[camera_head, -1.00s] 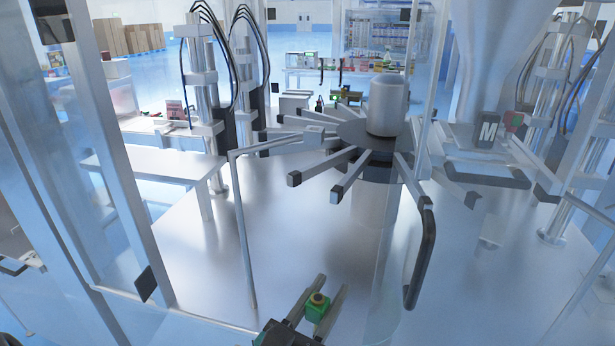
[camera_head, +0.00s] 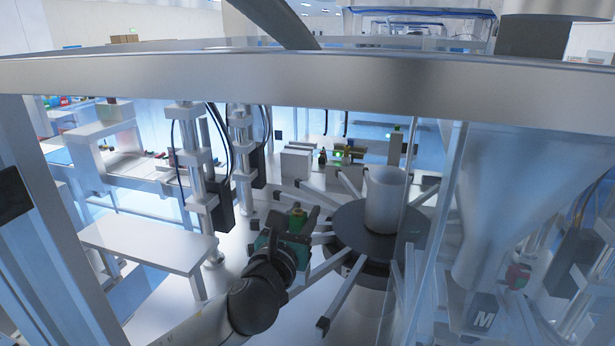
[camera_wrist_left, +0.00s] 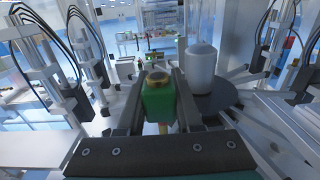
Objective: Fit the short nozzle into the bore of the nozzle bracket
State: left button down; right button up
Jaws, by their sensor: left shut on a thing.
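The short nozzle shows as a green block with a brass-coloured round top (camera_wrist_left: 158,102) in the left wrist view. My left gripper (camera_wrist_left: 160,85) is shut on it, with one finger on each side. In the head view the nozzle (camera_head: 297,217) is small, at the end of my left arm, left of the round carousel. The gripper (camera_head: 298,222) holds it in the air, roughly upright. I cannot clearly pick out the nozzle bracket or its bore. A small assembly with green parts (camera_head: 338,155) stands farther back. My right gripper is not in view.
A dark carousel disc (camera_head: 345,222) with radiating bars and a grey cylinder (camera_head: 385,200) stands right of the gripper. Vertical posts with black cables (camera_head: 190,165) stand left. A metal frame beam (camera_head: 300,85) crosses above. A white table (camera_head: 140,243) is at left.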

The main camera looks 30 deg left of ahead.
pick_arm(q)
jog(key=shift+w+a+r, duration=0.3)
jog(key=shift+w+r, duration=0.15)
jog(key=shift+r, duration=0.2)
jog(key=shift+s, duration=0.1)
jog(key=shift+p, duration=0.4)
notch_tip(320, 180, down, 10)
jog(key=b, duration=0.6)
dwell(0.4)
jog(key=shift+f, duration=0.1)
